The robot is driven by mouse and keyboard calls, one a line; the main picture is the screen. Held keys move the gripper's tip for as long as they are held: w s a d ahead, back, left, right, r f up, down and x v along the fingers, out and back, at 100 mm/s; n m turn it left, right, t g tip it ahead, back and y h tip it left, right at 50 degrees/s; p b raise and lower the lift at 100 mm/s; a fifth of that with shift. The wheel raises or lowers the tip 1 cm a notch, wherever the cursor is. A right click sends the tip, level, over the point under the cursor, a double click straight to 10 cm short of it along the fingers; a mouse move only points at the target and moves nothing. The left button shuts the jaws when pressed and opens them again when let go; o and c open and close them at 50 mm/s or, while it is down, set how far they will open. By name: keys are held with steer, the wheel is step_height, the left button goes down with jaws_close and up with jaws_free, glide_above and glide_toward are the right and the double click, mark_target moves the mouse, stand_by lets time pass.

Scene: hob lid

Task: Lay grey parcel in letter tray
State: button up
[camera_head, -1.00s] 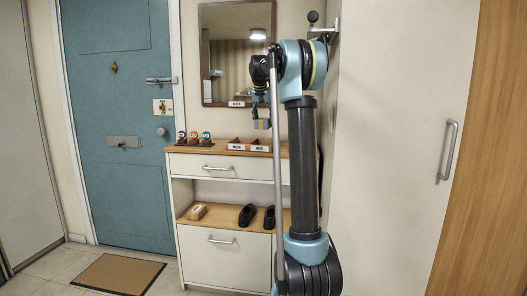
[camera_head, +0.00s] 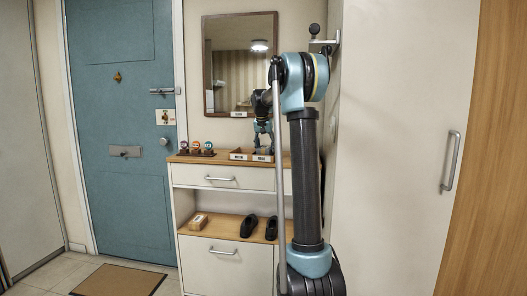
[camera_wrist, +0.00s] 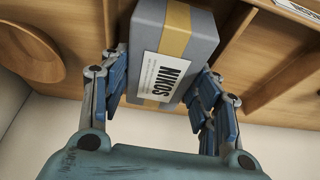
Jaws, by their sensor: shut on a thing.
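The grey parcel (camera_wrist: 190,22) has a yellow band and a white label with dark lettering. It sits between the two blue-padded fingers of my gripper (camera_wrist: 165,95), which is shut on it. The wooden letter tray (camera_wrist: 238,40) lies beyond the parcel in the wrist view, its dividers beside the parcel. In the head view the tray (camera_head: 240,154) stands on the cabinet top, with white labels on its front. My gripper (camera_head: 263,144) is at its right part there. The parcel cannot be made out in the head view. Whether it touches the tray floor cannot be told.
A mirror (camera_head: 225,60) hangs behind. A round wooden dish (camera_wrist: 30,52) shows in the wrist view. Dark shoes (camera_head: 249,226) and a small box (camera_head: 199,221) are on the shelf below.

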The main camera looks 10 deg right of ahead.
steer(key=shift+f, duration=0.4)
steer(key=o, duration=0.9)
steer(key=shift+c, duration=0.2)
steer(key=shift+r, duration=0.1)
